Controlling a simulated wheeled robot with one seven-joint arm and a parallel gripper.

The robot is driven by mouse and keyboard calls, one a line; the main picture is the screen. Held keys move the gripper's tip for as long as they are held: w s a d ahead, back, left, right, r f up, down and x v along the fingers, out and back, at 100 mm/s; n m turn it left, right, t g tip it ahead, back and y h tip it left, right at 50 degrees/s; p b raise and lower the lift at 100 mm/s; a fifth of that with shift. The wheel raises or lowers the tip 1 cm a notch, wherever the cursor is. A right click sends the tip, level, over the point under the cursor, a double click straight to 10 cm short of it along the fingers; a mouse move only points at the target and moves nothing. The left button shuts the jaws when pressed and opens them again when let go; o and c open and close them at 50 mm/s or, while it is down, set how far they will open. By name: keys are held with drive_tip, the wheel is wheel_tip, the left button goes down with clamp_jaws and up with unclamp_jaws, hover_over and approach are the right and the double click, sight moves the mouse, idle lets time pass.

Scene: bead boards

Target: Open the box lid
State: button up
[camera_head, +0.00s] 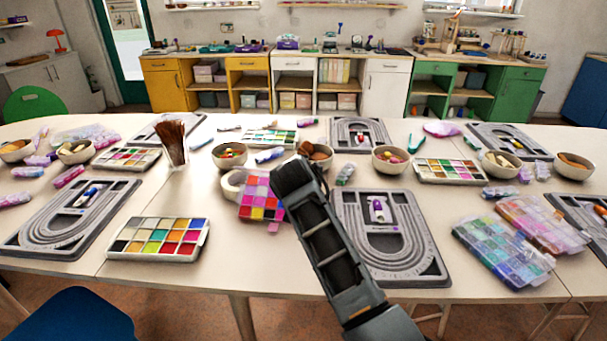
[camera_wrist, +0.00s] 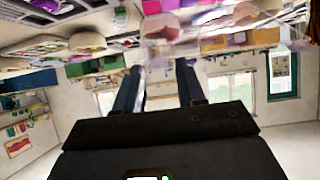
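A box with pink, red, yellow and purple compartments (camera_head: 255,188) stands near the table's middle, partly hidden by my arm. In the wrist view a clear plastic box (camera_wrist: 215,32) with coloured compartments fills the top, just beyond my fingertips; it looks like the same box. Its clear edge is seen, but I cannot tell how the lid sits. My gripper (camera_wrist: 158,68) has its two dark fingers apart with nothing between them. In the head view its fingers are hidden behind my wrist, right of the box. Whether a fingertip touches the box is unclear.
A grey bead board (camera_head: 430,262) lies right of my arm, with clear bead boxes (camera_head: 500,252) farther right. A paint palette (camera_head: 195,223) lies front left. Wooden bowls (camera_head: 229,160) and brushes (camera_head: 172,140) stand behind.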

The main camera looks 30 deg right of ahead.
drive_tip(key=o, duration=0.3)
drive_tip(key=v, duration=0.8)
drive_tip(key=shift+b, duration=0.4)
drive_tip(key=shift+f, duration=0.15)
drive_tip(key=shift+c, duration=0.4)
